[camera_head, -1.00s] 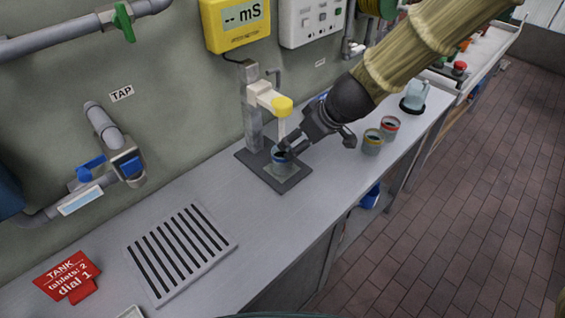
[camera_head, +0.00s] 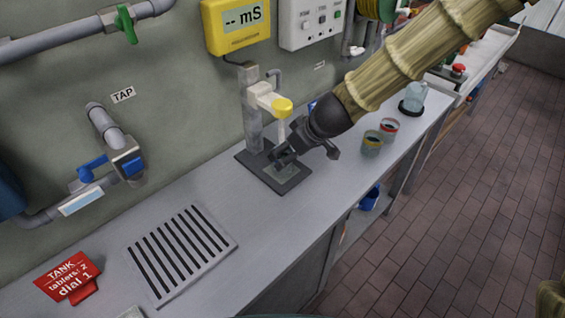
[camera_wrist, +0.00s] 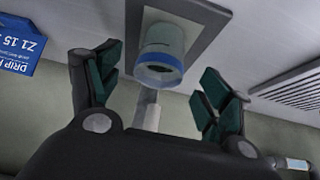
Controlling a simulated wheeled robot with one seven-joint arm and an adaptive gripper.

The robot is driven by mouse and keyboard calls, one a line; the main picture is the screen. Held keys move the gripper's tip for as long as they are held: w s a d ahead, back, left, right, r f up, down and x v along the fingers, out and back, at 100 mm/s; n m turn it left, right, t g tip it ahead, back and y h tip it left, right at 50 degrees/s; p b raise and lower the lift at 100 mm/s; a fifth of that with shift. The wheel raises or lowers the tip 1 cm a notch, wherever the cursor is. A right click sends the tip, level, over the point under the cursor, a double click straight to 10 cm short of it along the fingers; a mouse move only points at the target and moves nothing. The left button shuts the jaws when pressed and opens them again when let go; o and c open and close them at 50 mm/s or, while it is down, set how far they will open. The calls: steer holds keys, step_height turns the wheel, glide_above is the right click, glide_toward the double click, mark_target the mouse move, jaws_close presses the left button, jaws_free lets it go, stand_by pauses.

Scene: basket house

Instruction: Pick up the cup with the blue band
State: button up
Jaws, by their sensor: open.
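The cup with the blue band (camera_wrist: 161,58) shows in the wrist view, between and beyond my two spread fingers, with clear gaps on both sides. It stands on the dark plate (camera_head: 292,183) of the probe stand. In the head view my gripper hides most or all of the cup. My gripper (camera_head: 290,152) is open over the plate, close to the stand's post. Its green-padded fingers also show in the wrist view (camera_wrist: 158,76), with nothing held.
The stand's arm with a yellow end (camera_head: 282,105) hangs close beside my gripper. A yellow-banded cup (camera_head: 371,144) and a red-banded cup (camera_head: 388,130) stand to the right. A slotted drain (camera_head: 180,255) lies at left. The bench between is clear.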

steer(key=shift+x, duration=2.25)
steer(key=c, duration=1.2)
steer(key=shift+c, duration=0.2)
